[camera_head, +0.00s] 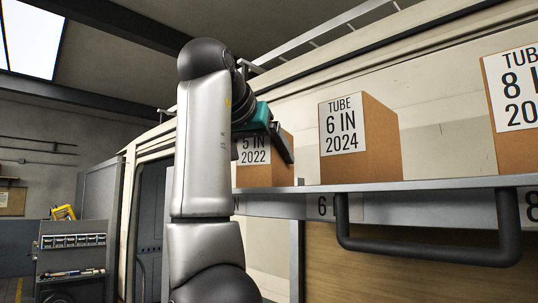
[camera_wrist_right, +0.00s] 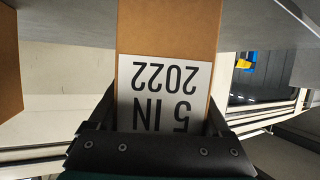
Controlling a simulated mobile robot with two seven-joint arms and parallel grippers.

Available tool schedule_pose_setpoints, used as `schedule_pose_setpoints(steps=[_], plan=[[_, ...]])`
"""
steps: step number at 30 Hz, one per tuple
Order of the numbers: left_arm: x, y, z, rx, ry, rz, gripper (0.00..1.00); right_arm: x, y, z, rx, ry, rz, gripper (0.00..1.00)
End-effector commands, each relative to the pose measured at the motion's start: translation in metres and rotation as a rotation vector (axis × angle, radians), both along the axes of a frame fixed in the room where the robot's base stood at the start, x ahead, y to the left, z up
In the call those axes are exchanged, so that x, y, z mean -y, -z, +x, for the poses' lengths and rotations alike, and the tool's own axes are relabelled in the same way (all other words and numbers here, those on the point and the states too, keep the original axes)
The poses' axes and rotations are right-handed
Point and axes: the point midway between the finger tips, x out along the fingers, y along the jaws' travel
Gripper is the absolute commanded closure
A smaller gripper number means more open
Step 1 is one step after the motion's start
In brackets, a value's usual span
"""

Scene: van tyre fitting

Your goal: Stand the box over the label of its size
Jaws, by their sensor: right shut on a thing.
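A brown box marked 5 IN 2022 (camera_head: 258,176) is upright at the shelf (camera_head: 425,184), its base at or just above the shelf top; I cannot tell which. My right gripper (camera_head: 277,140) is shut on this box. In the right wrist view the box (camera_wrist_right: 168,38) sits between both fingers (camera_wrist_right: 160,118), its white label upside down in the picture. The shelf's front strip carries size labels: a 6 (camera_head: 322,206) shows below the middle box and an 8 (camera_head: 532,205) at the right edge. My arm hides most of the label below the held box. My left gripper is out of view.
A box marked TUBE 6 IN 2024 (camera_head: 358,140) stands on the shelf just right of the held box. An 8 IN box (camera_head: 515,90) stands farther right. A dark handle bar (camera_head: 425,255) hangs below the shelf. A grey cart (camera_head: 72,262) stands at lower left.

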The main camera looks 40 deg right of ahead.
Motion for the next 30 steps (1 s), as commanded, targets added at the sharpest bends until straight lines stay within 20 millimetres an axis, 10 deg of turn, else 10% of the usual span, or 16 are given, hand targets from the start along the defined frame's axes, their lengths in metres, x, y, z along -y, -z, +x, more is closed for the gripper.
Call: schedule_pose_setpoints(steps=[1, 2, 6, 17, 30], plan=[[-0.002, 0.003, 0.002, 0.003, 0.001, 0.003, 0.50, 0.001, 0.002, -0.001, 0.003, 0.001, -0.001, 0.90], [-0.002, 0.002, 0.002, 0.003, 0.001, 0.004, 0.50, 0.001, 0.003, 0.000, 0.000, 0.001, 0.001, 0.15], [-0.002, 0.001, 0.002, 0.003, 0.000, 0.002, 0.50, 0.001, 0.002, 0.000, 0.000, 0.001, 0.001, 0.00], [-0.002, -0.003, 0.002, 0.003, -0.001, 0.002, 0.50, 0.000, -0.004, -0.001, 0.001, 0.000, 0.000, 0.00], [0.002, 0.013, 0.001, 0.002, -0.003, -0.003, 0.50, -0.074, -0.035, -0.038, 0.002, -0.004, 0.000, 0.00]])
